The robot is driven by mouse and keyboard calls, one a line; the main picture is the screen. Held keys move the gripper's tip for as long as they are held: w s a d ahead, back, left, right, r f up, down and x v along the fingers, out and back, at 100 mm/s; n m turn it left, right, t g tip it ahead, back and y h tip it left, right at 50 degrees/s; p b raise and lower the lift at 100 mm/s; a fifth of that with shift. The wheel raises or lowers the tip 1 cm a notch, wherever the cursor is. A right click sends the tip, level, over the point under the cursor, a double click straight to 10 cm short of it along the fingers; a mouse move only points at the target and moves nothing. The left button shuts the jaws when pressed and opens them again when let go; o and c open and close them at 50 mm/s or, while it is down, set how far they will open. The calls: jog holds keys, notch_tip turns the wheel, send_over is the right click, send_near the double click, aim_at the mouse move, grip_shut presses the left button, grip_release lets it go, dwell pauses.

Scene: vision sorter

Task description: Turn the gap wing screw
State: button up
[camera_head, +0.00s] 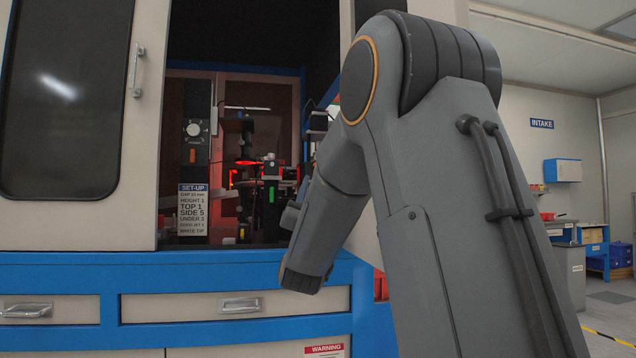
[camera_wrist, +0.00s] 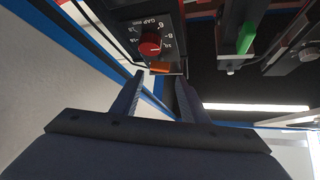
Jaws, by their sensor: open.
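The gap dial (camera_wrist: 150,45) is a dark plate marked "GAP mm" with numbers and a red centre, at the top of the wrist view. A small orange piece (camera_wrist: 160,68) sits at the dial plate's lower edge; it looks like the gap wing screw, though its wings are not clear. My gripper (camera_wrist: 159,76) is open, its two fingers pointing towards the plate with the orange piece seen between their tips. Nothing is held, and I cannot tell any contact. In the head view the dial (camera_head: 193,129) and orange piece (camera_head: 192,156) show inside the cabinet; my fingers are not distinguishable there.
A set-up card (camera_head: 192,209) hangs below the dial. Red-lit machinery (camera_head: 262,172) stands deeper in the cabinet opening. A green part (camera_wrist: 246,38) is to the right in the wrist view. The blue cabinet ledge (camera_head: 150,262) runs below the opening.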

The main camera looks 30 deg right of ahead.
jog(key=shift+s+a+f, duration=0.1)
jog(key=shift+s+f, duration=0.05)
jog(key=shift+c, duration=0.5)
